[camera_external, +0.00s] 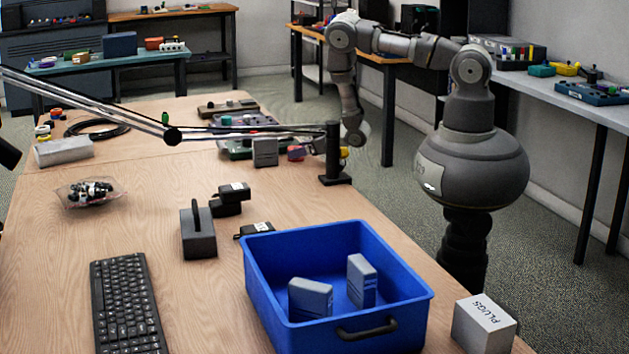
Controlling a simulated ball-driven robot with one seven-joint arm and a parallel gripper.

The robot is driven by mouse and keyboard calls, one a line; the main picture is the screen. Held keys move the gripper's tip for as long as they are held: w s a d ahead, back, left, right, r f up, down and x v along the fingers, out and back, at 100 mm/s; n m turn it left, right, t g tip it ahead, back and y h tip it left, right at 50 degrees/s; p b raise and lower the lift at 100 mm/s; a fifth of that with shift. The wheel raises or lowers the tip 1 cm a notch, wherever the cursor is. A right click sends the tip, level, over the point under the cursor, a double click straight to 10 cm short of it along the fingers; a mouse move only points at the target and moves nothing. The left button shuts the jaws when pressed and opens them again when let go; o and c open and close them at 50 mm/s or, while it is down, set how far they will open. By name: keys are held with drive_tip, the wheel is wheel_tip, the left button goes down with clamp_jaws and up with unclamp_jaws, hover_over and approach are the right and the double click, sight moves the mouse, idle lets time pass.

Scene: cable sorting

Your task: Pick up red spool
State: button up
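A small yellow item (344,152) shows just right of the black lamp post. Another small red item (55,113) is among coloured pieces at the far left. My arm reaches over from the right and bends down, and my gripper (355,133) is low by the table's right edge, right of the red item and apart from it. Its fingers are too small and partly hidden to make out.
The black lamp post (333,150) stands between my gripper and the red item, with its boom crossing left. A blue bin (340,235) holding grey adapters is at the front. A grey box (265,152) and a parts tray (240,121) are nearby.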

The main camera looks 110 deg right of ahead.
drive_tip(key=c, duration=0.9)
drive_tip(key=shift+r, duration=0.1)
